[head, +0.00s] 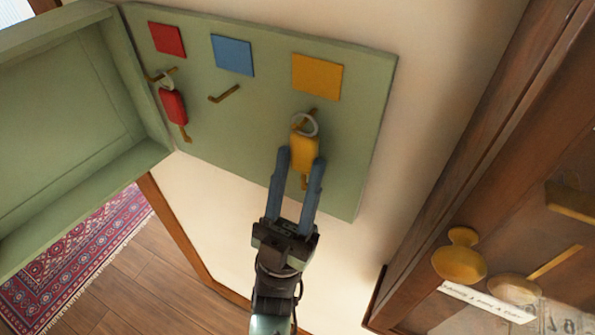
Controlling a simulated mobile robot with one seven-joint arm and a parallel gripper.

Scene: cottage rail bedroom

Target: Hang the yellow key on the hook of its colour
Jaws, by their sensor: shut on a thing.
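My gripper (301,162) is shut on the yellow key (303,149), one finger on each side of its yellow body. The key's pale ring is at the top, overlapping the brass hook (308,116) under the yellow square (317,76). I cannot tell whether the ring is around that hook or only in front of it. The key's brass shaft shows below, between my fingers. The hooks are on a green board (360,150). A red key (173,105) hangs by its ring on the hook under the red square (167,40).
The hook (224,94) under the blue square (232,55) is empty. An open green door or tray (135,165) stands at the left. A wooden cabinet (480,130) with brass fittings is close on the right. A patterned rug (90,245) lies on the floor.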

